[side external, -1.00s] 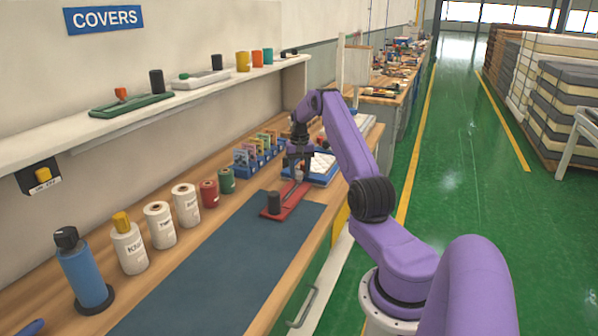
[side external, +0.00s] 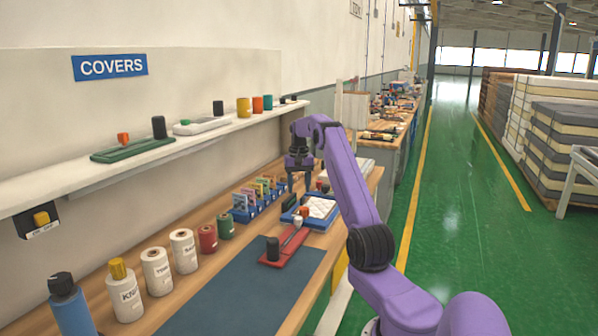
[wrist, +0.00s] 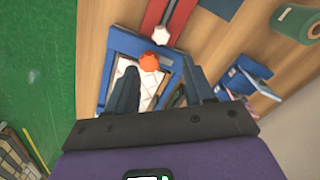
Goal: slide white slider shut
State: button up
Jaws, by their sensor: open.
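My gripper (side external: 299,184) is open and empty, raised above the bench beyond the white knob. In the wrist view its fingers (wrist: 160,80) point down over the blue tray.
A blue tray (side external: 292,216) holding a white quilted pad (side external: 320,207) adjoins the red base. Blue card holders (side external: 240,214) and several spools (side external: 183,250) line the left. The shelf bears a white base (side external: 202,126) and a green base (side external: 130,151).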

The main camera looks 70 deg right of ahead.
notch_tip(320, 180, up, 6)
jog(key=shift+f, duration=0.15)
dwell(0.5)
